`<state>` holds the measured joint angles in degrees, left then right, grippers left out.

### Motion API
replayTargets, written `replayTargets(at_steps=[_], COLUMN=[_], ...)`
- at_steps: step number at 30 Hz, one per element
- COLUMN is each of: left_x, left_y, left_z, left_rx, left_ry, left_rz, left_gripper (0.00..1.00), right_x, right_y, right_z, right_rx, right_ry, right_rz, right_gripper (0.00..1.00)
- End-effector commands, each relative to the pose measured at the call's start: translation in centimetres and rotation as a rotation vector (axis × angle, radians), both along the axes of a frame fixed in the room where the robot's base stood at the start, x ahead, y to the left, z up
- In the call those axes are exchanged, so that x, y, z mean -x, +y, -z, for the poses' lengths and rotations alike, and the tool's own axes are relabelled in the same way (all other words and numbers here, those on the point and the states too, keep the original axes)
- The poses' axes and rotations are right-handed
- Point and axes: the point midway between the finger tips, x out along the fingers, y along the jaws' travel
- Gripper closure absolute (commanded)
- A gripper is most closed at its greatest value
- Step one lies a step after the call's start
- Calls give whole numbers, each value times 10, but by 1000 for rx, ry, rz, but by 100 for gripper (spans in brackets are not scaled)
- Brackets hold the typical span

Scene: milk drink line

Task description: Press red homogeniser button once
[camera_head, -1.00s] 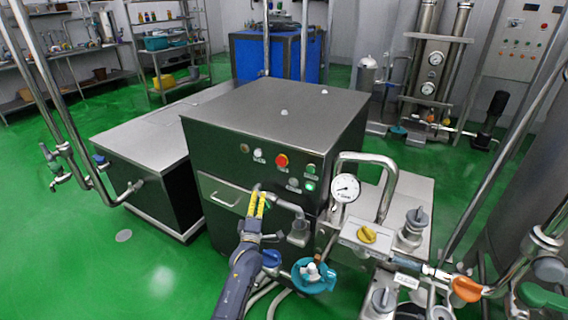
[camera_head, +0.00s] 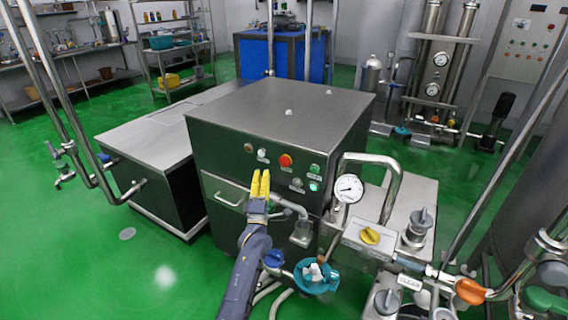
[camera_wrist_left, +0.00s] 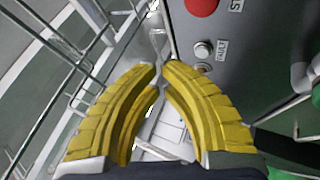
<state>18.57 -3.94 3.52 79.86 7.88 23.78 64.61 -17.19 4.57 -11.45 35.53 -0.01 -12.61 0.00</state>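The red homogeniser button (camera_head: 285,160) is on the upper front panel of the dark steel homogeniser cabinet (camera_head: 235,150). In the left wrist view its lower part shows as a red knob (camera_wrist_left: 201,6) at the top edge. My left gripper (camera_head: 260,173) has yellow fingers and is in front of the panel, below and left of the red button, apart from it. In the left wrist view its fingertips (camera_wrist_left: 160,67) nearly meet, with nothing held between them. My right gripper is not in view.
A white button (camera_head: 263,155) and a lit green button (camera_head: 314,186) share the panel. A drawer-like handle (camera_head: 226,198) is left of my fingers. A bent pipe (camera_head: 290,207) and a pressure gauge (camera_head: 349,188) stand to the right.

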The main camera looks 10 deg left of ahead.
Motion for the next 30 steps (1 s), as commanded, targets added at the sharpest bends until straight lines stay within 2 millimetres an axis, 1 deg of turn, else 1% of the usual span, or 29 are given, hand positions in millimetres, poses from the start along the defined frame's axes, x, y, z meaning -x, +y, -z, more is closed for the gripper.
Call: replayTargets(at_steps=[5, 12, 19, 24, 30], left_x=[-14, -41, -64, -75, -81], left_y=[-4, -12, -19, -22, -23], left_z=[-1, -1, -1, 0, 0], left_rx=[1, 1, 0, 0, 0], left_ry=[0, 0, 0, 0, 0], left_rz=[0, 0, 1, 1, 0], left_gripper=[100, 100, 100, 100, 100], right_x=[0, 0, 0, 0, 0], right_y=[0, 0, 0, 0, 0], right_z=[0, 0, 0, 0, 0], right_rx=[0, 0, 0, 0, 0], right_ry=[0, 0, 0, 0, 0], right_rz=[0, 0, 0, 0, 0], right_gripper=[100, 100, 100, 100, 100])
